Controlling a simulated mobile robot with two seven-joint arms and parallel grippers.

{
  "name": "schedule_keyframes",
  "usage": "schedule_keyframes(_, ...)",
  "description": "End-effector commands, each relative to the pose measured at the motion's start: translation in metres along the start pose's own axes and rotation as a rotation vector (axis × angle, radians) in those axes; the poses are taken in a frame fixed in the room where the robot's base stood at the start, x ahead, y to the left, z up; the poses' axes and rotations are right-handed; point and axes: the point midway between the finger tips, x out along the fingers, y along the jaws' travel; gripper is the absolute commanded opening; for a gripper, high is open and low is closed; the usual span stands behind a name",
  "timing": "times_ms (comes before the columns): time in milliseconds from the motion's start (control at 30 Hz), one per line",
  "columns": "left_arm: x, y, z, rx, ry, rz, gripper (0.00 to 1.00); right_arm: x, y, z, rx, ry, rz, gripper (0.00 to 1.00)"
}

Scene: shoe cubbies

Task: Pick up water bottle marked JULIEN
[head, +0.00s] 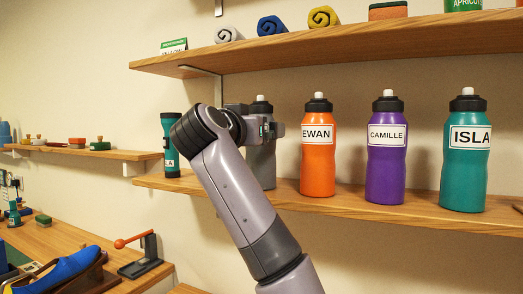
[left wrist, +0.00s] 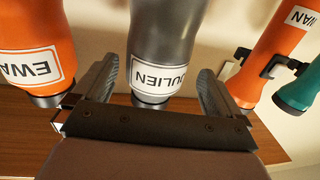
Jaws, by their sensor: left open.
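In the head view the grey bottle (head: 262,168) stands upright on the lower wooden shelf, partly hidden by my left arm. My left gripper (left wrist: 160,88) is open, with one finger on each side of the bottle. I cannot tell whether either finger touches it. In the head view my left gripper (head: 268,130) is at the bottle's upper part. My right gripper is not in view.
An orange EWAN bottle (head: 318,165) stands close right of the grey one, then purple CAMILLE (head: 386,165) and teal ISLA (head: 464,170) bottles. An orange flashlight (left wrist: 262,65) and a teal one (left wrist: 298,92) are on the other side. An upper shelf (head: 340,48) hangs above.

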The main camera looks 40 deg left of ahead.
Motion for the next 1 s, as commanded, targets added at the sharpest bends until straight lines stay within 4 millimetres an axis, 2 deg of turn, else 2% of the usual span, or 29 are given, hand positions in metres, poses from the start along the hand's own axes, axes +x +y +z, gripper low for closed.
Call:
schedule_keyframes(133,0.022,0.006,-0.003,0.0,-0.004,0.004,0.99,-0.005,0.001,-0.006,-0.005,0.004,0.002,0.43)
schedule_keyframes(300,0.041,0.005,-0.003,0.0,-0.001,0.002,0.99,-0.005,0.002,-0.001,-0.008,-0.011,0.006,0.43)
schedule_keyframes(600,0.045,0.005,-0.001,0.0,0.0,0.001,0.99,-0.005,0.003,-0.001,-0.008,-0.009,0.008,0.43)
schedule_keyframes(833,0.045,0.005,-0.001,0.0,0.0,0.001,0.24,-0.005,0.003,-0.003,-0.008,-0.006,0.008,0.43)
schedule_keyframes(867,0.044,0.005,-0.003,0.0,0.005,0.0,0.2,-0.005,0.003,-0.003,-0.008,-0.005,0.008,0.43)
schedule_keyframes(1000,0.044,0.005,-0.003,0.0,0.005,0.0,0.2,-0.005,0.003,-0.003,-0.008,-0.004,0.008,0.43)
